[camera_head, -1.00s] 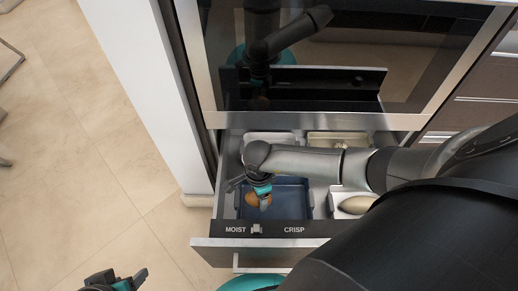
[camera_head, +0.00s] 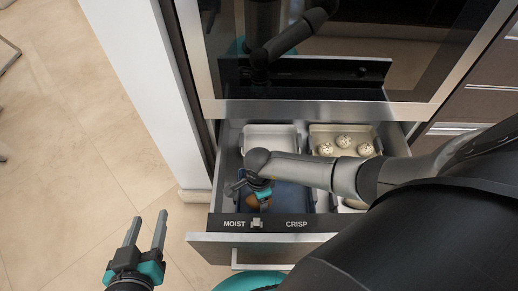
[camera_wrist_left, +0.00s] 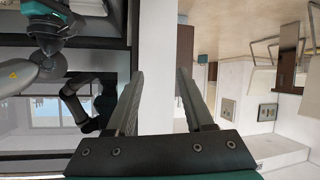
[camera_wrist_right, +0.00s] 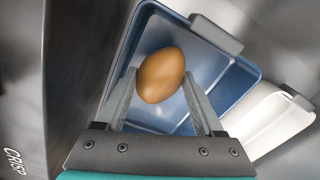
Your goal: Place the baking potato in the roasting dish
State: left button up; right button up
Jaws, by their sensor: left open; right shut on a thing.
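The baking potato (camera_wrist_right: 161,75) is brown and egg-shaped. My right gripper (camera_wrist_right: 160,90) is shut on it, with a finger on each side, over the blue roasting dish (camera_wrist_right: 218,62). Whether the potato touches the dish floor cannot be told. In the head view, my right gripper (camera_head: 259,190) reaches down into the open drawer; the potato (camera_head: 251,202) shows partly below it, and the arm hides part of the blue dish (camera_head: 290,197). My left gripper (camera_head: 146,235) is open and empty over the floor, left of the drawer; its spread fingers show in the left wrist view (camera_wrist_left: 158,95).
The drawer front (camera_head: 285,224) reads MOIST and CRISP. A pale empty tray (camera_head: 270,130) and a beige tray (camera_head: 316,130) with several speckled round things stand at the drawer's back. A white dish is mostly hidden by my arm. The oven (camera_head: 300,107) is above; a white wall edge stands left.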

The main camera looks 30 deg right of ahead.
jog(key=shift+f+b, duration=0.7)
jog(key=shift+f, duration=0.4)
jog(key=shift+f+b, duration=0.35)
jog(key=shift+f, duration=0.15)
pick_arm(q)
jog(key=shift+s+d+r+n+t+h, duration=0.25)
jog(key=shift+d+r+t+h, duration=0.35)
jog(key=shift+t, duration=0.5)
jog(key=shift+s+d+r+n+t+h, duration=0.15)
jog(key=shift+s+d+r+t+h, duration=0.15)
jog(key=shift+d+r+t, duration=0.65)
pick_arm(e)
jog(key=shift+f, duration=0.3)
pick_arm(q)
jog(key=shift+a+f, duration=0.2)
jog(key=shift+f, duration=0.05)
pick_arm(e)
jog(key=o, duration=1.2)
jog(key=shift+f, duration=0.1)
jog(key=shift+o, duration=0.2)
